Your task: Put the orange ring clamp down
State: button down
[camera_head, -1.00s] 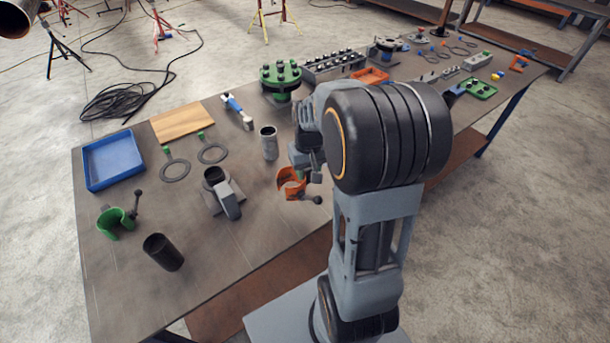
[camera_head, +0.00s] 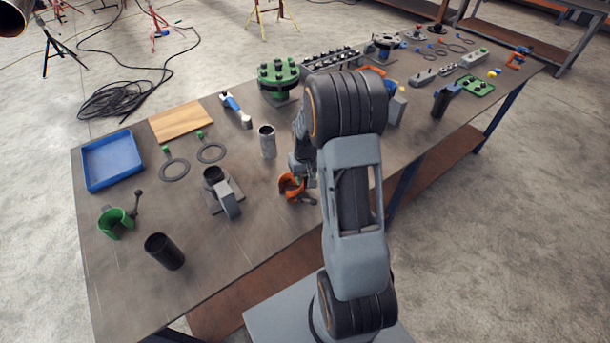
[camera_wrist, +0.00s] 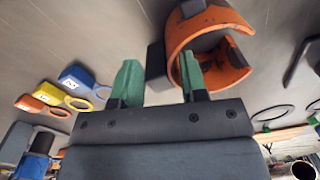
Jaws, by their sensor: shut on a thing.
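The orange ring clamp (camera_head: 289,188) is at the front middle of the workbench in the head view, just below my gripper (camera_head: 306,178). It is an open ring with dark pads and a dark handle. In the wrist view the orange ring clamp (camera_wrist: 233,65) lies at the fingertips, its gap facing right. My gripper (camera_wrist: 160,83) has two green fingers, with a dark block of the clamp between them. It is shut on the clamp. I cannot tell whether the clamp touches the bench top.
A grey pipe holder (camera_head: 222,195) stands left of the clamp, and a grey cylinder (camera_head: 267,142) behind it. A black cylinder (camera_head: 164,252), a green ring clamp (camera_head: 115,223) and a blue tray (camera_head: 112,160) are farther left. The bench (camera_head: 250,235) is bare in front.

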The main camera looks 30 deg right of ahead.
jog(key=shift+f, duration=0.1)
jog(key=c, duration=0.7)
grip_release()
jog(key=shift+o, duration=0.2)
notch_tip(320, 180, up, 11)
jog(key=s+a+r+n+t, duration=0.1)
jog(key=s+a+r+t, duration=0.1)
jog(key=s+a+r, duration=0.2)
jog(key=s+a+r+t, duration=0.2)
jog(key=s+a+r, duration=0.2)
jog(key=s+a, duration=0.4)
jog(key=s, duration=0.3)
jog(key=shift+a+r+n+b, duration=0.3)
jog(key=shift+r+n+b, duration=0.1)
